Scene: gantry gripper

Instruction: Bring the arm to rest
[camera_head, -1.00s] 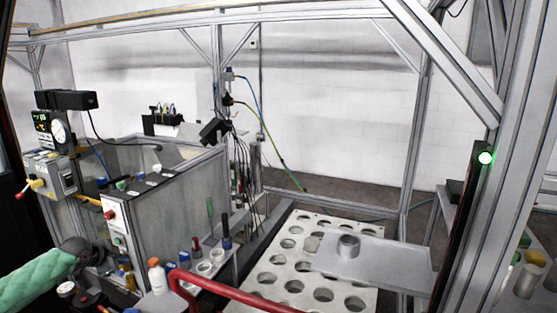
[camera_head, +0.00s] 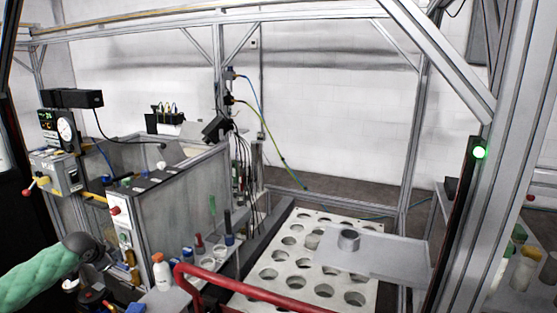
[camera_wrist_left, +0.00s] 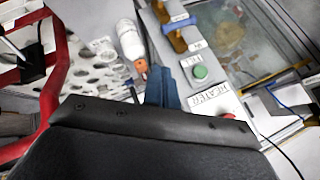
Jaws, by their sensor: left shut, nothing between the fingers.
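My left arm (camera_head: 35,280), in a green sleeve, comes in at the lower left of the head view. Its dark wrist (camera_head: 78,244) is beside the front of the grey cabinet. My left gripper (camera_head: 112,264) is shut and empty, small and hard to make out against the clutter there. My right gripper is in neither view.
A red rail (camera_head: 250,307) crosses the front. A white bottle with an orange cap (camera_head: 160,272) stands near my left gripper. The cabinet (camera_head: 180,205) has a red button (camera_head: 115,210). A plate with round holes (camera_head: 268,274) and a metal tray (camera_head: 385,252) are at right.

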